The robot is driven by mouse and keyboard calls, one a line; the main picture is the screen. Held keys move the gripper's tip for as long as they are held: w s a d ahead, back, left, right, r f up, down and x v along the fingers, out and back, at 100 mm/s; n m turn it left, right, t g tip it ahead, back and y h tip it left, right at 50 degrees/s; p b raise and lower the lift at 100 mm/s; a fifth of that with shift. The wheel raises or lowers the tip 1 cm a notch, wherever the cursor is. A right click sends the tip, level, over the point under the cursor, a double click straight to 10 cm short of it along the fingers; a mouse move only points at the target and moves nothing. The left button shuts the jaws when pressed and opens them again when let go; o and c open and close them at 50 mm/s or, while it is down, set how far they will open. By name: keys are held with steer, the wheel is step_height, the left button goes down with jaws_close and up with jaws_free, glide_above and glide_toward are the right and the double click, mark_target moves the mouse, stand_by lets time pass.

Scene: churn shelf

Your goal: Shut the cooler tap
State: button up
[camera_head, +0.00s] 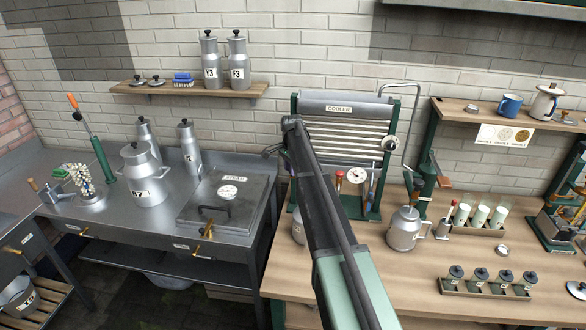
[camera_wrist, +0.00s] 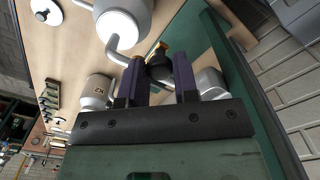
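The cooler (camera_head: 338,108) is a green frame with ribbed metal bars and a "COOLER" label, standing on the wooden bench in the head view.
A can with a bright white top (camera_wrist: 119,28) is close beyond the fingers in the wrist view. A labelled can (camera_head: 405,229) stands right of the cooler, near a rack of white-filled glasses (camera_head: 479,216). A metal counter with a lidded box (camera_head: 227,195) lies left.

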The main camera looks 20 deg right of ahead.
steer(key=o, duration=0.4)
step_height(320, 180, up, 11)
steer(key=p, duration=1)
steer(key=shift+f+p, duration=0.1)
steer(key=shift+p, duration=0.3)
